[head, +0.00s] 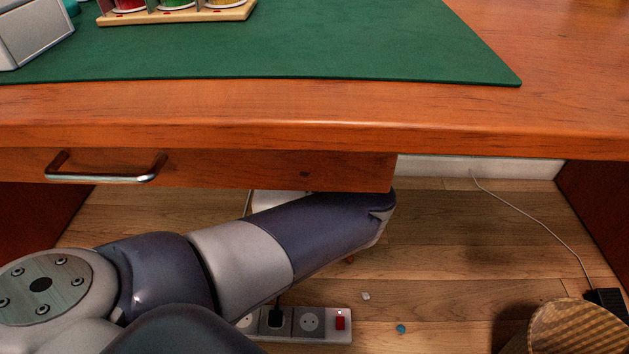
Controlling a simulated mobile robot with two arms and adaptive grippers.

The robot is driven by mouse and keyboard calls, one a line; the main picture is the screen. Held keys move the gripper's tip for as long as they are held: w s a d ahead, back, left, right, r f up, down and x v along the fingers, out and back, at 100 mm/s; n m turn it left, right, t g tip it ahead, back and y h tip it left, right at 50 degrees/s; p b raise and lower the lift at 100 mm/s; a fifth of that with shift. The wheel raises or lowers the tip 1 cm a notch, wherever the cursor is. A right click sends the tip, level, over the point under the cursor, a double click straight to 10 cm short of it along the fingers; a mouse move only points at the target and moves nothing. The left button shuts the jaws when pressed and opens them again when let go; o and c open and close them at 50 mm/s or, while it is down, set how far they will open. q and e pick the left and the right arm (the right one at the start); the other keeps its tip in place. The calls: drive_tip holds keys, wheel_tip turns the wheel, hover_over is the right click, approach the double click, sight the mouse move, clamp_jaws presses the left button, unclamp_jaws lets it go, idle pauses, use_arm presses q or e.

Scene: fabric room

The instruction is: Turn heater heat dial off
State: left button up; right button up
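My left arm comes in from the lower left and reaches under the wooden desk (330,115). Its far end passes out of sight below the drawer edge, and the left gripper is hidden. A white object (268,199) shows in part under the drawer, behind my arm. It may be the heater, but I cannot tell. No heat dial is visible. My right gripper is not in view.
A drawer with a metal handle (106,178) is at the left. A power strip (325,323) with a red switch lies on the wooden floor. A wicker basket (578,328) stands at the lower right. A thin cable (530,219) runs across the floor. A green mat (350,45) covers the desktop.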

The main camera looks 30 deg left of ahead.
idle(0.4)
use_arm(q)
drive_tip(key=o, duration=1.1)
